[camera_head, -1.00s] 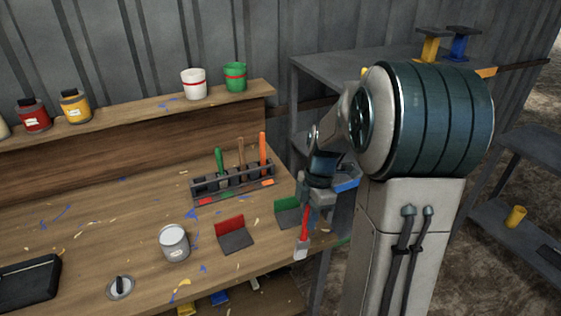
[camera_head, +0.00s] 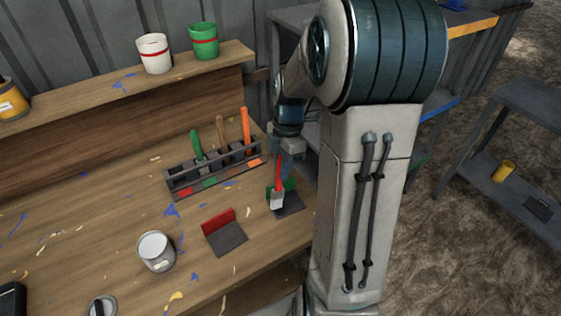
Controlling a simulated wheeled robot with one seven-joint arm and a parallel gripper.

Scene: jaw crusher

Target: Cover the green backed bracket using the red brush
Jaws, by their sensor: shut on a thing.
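The green backed bracket (camera_head: 291,205) stands on the workbench near its right edge, a dark base plate with a green upright back. The red brush (camera_head: 278,178), with a red handle and pale head, points down in front of the green back and hides part of it. I cannot tell whether the brush head touches the bracket. My gripper (camera_head: 283,157) is shut on the upper part of the red handle, above the bracket. Its fingers are small and partly hidden.
A red backed bracket (camera_head: 228,238) and a grey can with white contents (camera_head: 155,251) stand to the left. A brush rack (camera_head: 185,182) holds green, brown and orange handled brushes behind. White (camera_head: 154,54) and green (camera_head: 204,42) buckets stand on the shelf.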

